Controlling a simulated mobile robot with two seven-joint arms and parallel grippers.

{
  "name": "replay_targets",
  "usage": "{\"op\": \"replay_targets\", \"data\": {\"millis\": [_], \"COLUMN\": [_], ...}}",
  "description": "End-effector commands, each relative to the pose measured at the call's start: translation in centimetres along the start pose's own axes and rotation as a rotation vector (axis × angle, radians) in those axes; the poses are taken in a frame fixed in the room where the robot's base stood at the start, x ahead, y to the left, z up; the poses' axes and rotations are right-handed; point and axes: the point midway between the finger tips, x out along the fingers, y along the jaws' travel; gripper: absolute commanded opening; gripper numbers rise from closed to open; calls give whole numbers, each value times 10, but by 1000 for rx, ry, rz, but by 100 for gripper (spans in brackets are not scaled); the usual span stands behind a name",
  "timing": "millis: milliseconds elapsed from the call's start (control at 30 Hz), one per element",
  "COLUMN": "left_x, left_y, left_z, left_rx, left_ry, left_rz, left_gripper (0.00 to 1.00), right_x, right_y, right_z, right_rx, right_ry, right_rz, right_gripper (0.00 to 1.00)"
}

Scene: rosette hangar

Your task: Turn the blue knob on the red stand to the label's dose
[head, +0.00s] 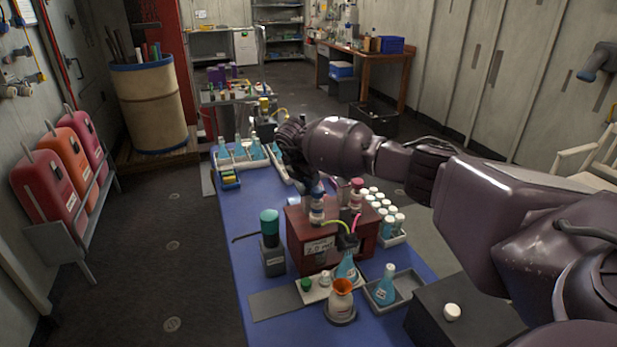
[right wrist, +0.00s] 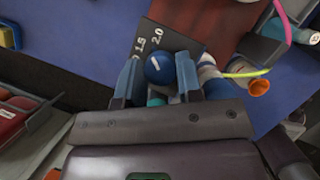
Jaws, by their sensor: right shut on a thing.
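The red stand (head: 303,232) is a box on the blue-topped table, with a white label (head: 320,246) on its front that appears to read 2.0 ml. In the right wrist view, the round blue knob (right wrist: 160,68) has a short white mark on top. It sits by a dark dial plate (right wrist: 178,42) printed with 1.5 and 2.0; other numbers are hidden. My right gripper (right wrist: 157,77) reaches down from above, its fingers on either side of the knob and shut on it. I cannot tell exactly which number the mark faces. My left gripper is not in view.
Bottles and pink and yellow-green tubes crowd the red stand. A teal-capped grey device (head: 272,245) stands to its left, and a tray of white-capped bottles (head: 390,222) to its right. Flasks (head: 341,300) stand in front. The blue tabletop (head: 240,215) is clear at left.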

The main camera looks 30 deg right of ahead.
Motion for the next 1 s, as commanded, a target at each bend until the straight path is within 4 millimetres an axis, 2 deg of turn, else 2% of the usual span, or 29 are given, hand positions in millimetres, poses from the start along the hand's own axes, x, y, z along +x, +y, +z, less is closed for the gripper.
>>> {"op": "replay_targets", "data": {"millis": [400,1000], "left_x": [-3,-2], "left_y": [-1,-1], "left_z": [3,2], "left_rx": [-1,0], "left_ry": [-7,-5], "left_rz": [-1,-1], "left_gripper": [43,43], "right_x": [0,0], "right_y": [2,2], "right_z": [0,0], "right_rx": [239,301], "right_ry": [1,1], "right_rz": [-99,-124], "right_gripper": [10,10]}}
